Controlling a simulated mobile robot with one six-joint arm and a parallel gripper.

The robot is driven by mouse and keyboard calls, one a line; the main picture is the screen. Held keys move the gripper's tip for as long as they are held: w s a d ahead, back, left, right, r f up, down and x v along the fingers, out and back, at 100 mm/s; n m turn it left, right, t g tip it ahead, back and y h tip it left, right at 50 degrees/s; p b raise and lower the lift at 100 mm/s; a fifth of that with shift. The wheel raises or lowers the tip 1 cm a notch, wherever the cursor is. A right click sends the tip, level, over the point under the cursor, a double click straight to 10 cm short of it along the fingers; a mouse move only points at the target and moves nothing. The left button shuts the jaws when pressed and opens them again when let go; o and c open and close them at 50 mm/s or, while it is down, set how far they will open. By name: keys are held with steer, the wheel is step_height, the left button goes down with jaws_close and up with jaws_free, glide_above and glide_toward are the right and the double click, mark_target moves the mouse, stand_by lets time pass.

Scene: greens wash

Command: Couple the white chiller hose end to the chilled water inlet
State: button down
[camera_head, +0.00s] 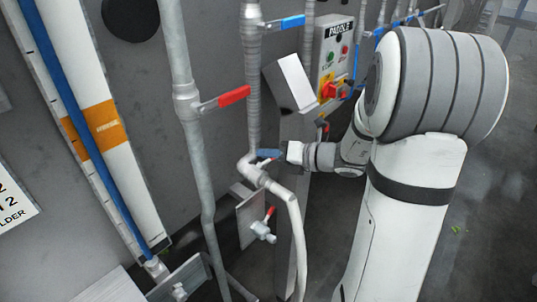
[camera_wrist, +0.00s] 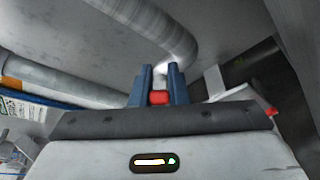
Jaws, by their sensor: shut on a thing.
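A white hose or pipe (camera_head: 297,240) rises from the floor in the head view and curves to an elbow below a grey vertical pipe (camera_head: 253,90). I cannot tell whether it is joined there. My gripper (camera_head: 268,154), with blue fingers, is beside that elbow. In the wrist view my gripper (camera_wrist: 158,85) is shut on a small red piece (camera_wrist: 159,98), with a pale pipe just beyond it. I cannot tell whether the red piece belongs to the hose end. No label marks the chilled water inlet.
A red-handled tap (camera_head: 262,230) is on a plate below my gripper. A red lever (camera_head: 233,97) and a blue lever (camera_head: 291,22) stick out from the pipes. A control box (camera_head: 334,60) stands behind. Clear floor is at the right.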

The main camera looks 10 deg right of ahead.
steer(key=shift+f, duration=0.1)
steer(key=t+b, duration=0.1)
steer(key=b, duration=0.1)
steer(key=m+t+b, duration=0.1)
steer(key=b, duration=0.1)
steer(key=shift+s+d+f+t, duration=0.1)
steer(key=shift+s+f+t, duration=0.2)
steer(key=shift+s+f, duration=0.05)
steer(key=shift+s+m+t+h+b, duration=0.25)
steer(key=shift+m+t+b, duration=0.35)
steer(key=shift+t+b, duration=0.5)
steer(key=shift+d+r+m+t+h+b, duration=0.15)
steer(key=shift+r+m+t+h+b, duration=0.15)
steer(key=shift+b, duration=0.35)
steer(key=c, duration=1.4)
jaws_free()
steer(key=shift+s, duration=0.1)
